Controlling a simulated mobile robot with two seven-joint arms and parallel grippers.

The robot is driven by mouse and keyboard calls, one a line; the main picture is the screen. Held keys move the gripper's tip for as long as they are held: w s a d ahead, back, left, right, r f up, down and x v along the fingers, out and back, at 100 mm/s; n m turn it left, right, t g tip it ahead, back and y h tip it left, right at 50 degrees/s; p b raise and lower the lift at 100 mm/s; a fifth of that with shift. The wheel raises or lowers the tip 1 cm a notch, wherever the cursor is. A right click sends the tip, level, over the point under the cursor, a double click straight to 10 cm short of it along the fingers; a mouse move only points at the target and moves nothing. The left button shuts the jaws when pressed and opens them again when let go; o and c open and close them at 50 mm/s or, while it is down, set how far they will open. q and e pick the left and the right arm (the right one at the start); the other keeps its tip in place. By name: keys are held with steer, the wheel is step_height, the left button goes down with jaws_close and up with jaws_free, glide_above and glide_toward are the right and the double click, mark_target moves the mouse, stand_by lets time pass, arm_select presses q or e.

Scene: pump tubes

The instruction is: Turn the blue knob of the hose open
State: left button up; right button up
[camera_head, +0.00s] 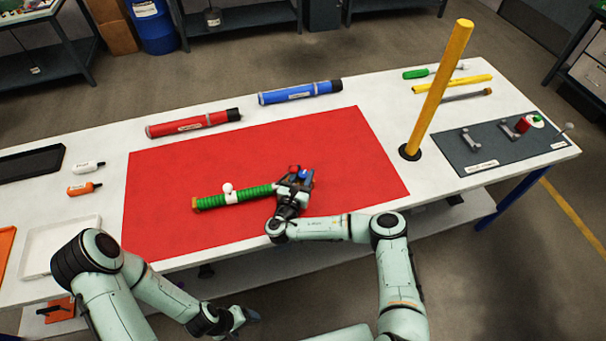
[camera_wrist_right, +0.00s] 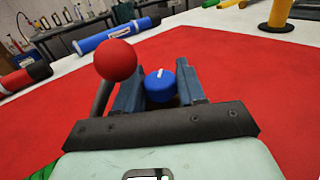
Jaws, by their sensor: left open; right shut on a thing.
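A green ribbed hose (camera_head: 260,191) lies on the red mat (camera_head: 340,140), with a white ball-topped part (camera_head: 228,188) at its middle. My right gripper (camera_head: 297,178) is at its right end. In the right wrist view my right gripper (camera_wrist_right: 160,92) is shut on the blue knob (camera_wrist_right: 160,86), which has a white line on its top and sits between the two fingers. A red ball (camera_wrist_right: 115,60) on a grey stem stands just left of the fingers. My left gripper (camera_head: 243,317) is open and empty, in front of the table's near edge.
A red tube (camera_head: 195,123) and a blue tube (camera_head: 300,92) lie behind the mat. A tall yellow post (camera_head: 437,90) stands to the right, near a dark board (camera_head: 480,145). Most of the mat is clear.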

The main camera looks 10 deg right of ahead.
steer(key=o, duration=1)
steer(key=shift+c, duration=0.2)
